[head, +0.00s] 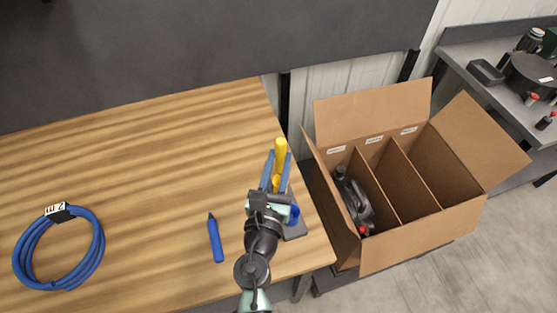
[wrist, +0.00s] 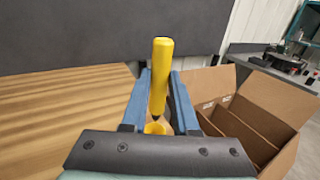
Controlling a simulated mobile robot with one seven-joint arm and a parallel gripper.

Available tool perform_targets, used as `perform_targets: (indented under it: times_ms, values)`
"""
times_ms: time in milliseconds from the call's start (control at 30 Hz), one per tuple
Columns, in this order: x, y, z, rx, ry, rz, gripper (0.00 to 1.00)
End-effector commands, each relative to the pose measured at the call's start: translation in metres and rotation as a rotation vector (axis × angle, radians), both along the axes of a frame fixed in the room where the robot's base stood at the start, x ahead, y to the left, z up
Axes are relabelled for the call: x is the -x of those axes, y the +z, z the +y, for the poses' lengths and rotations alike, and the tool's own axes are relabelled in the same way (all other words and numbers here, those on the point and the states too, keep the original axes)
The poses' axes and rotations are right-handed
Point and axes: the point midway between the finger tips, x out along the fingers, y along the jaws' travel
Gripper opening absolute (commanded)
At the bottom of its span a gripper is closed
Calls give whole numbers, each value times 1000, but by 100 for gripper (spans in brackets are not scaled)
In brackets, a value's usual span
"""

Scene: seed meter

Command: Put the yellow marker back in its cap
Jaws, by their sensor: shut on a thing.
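The yellow marker (head: 281,149) is held between the blue fingers of my gripper (head: 276,165), over the right part of the wooden table. In the wrist view the marker (wrist: 161,72) stands nearly upright, with its dark tip down, and my gripper (wrist: 160,95) is shut on it. The yellow cap (wrist: 154,128) shows its open mouth just below the tip; I cannot tell whether the tip is exactly over it. In the head view my gripper and arm hide most of the cap and of the grey holder (head: 295,232), on which a blue cap (head: 294,214) shows.
A blue marker (head: 215,238) lies on the table (head: 150,150) left of my arm. A coiled blue cable (head: 58,247) lies at the far left. An open cardboard box (head: 410,240) with dividers and a dark bottle (head: 354,200) stands right of the table. The table's middle is clear.

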Motion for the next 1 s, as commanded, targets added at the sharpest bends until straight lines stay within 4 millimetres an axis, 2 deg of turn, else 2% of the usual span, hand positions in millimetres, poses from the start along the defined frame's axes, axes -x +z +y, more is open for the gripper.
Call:
perform_targets:
  times_ms: [33,167,1000]
  values:
    - [0,-8,0,0,0,-1,0]
    - [0,-14,0,0,0,-1,0]
    - [2,-19,0,-1,0,0,0]
